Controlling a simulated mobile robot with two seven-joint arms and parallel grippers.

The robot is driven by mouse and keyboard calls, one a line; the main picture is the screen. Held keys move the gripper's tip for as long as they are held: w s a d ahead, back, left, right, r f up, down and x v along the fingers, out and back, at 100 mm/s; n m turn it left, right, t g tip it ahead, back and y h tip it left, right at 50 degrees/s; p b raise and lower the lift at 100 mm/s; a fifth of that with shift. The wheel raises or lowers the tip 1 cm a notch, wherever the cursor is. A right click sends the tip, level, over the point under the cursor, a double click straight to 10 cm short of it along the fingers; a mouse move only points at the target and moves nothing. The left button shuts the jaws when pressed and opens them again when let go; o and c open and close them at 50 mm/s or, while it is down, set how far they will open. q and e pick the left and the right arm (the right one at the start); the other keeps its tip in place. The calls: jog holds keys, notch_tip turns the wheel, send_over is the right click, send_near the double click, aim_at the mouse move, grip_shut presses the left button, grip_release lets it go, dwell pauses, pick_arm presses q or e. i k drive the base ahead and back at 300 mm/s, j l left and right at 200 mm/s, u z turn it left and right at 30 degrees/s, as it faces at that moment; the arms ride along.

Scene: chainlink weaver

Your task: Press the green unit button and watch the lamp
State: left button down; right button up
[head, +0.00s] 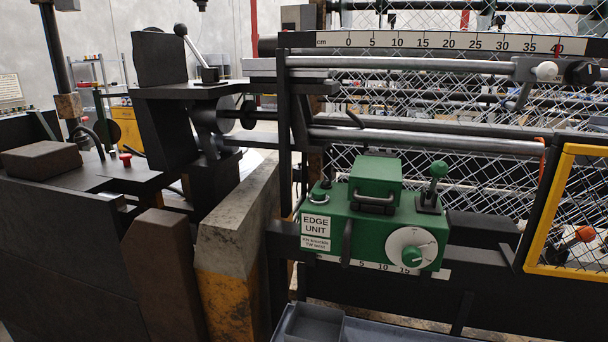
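The green edge unit (362,218) sits on a dark rail right of centre, with a white "EDGE UNIT" label (315,226) on its front. No lit lamp shows on the unit. A white dial with a green knob (412,251) is on the front right, and a green-ball lever (437,171) stands on top at the right. Neither of my grippers is in view.
A yellow-framed mesh guard (551,214) stands right of the unit. A ruler bar (430,42) and metal rails run above it, before chainlink mesh. A grey tray (360,332) lies below. Worn concrete-and-yellow (236,232) and brown (160,262) posts stand to the left.

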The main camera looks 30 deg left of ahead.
aim_at(318, 194)
jog(key=i+j, duration=0.15)
jog(key=j, duration=0.2)
jog(key=i+j, duration=0.35)
jog(key=j, duration=0.3)
